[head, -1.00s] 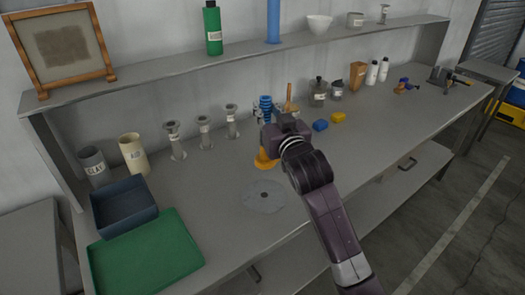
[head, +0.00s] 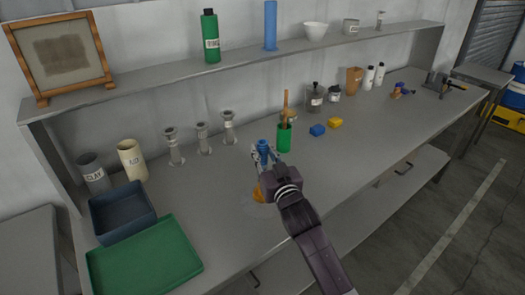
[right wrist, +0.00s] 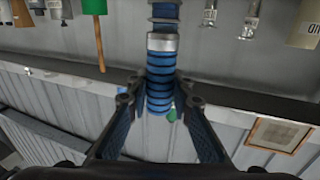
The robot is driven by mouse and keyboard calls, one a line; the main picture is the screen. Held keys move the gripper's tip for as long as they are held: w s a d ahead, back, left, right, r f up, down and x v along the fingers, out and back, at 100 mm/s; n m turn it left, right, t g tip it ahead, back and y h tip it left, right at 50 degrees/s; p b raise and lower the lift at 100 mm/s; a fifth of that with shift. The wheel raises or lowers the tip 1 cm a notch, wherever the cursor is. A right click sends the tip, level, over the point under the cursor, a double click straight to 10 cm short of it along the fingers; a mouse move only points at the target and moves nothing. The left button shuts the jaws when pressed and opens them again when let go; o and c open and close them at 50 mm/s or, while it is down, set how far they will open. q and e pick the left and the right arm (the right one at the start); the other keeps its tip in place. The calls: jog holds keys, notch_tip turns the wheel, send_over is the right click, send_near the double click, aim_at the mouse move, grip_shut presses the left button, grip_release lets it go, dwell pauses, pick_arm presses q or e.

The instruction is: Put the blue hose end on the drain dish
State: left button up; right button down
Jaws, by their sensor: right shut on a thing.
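The blue hose end (head: 263,150) is ribbed and shut in my right gripper (head: 264,163), in the head view. In the right wrist view its blue ribs and silver collar (right wrist: 162,42) stand between the two dark fingers of my right gripper (right wrist: 158,100). It is held roughly upright over the bench. I cannot tell the gap between hose and dish. My left gripper is in neither view.
A green cup (head: 284,139) with a wooden tool stands just right of the hose. Blue (head: 318,130) and yellow (head: 335,122) blocks lie further right. Several metal flanged posts stand at the back left. A blue-grey tray (head: 123,211) and green tray (head: 145,262) fill the left end.

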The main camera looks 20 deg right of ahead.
jog(key=c, duration=1.7)
grip_release()
jog(key=shift+f, duration=0.15)
jog(key=shift+r, duration=0.25)
jog(key=shift+s+d+b, duration=0.2)
jog(key=shift+s+b, duration=0.9)
jog(key=shift+s, duration=4.9)
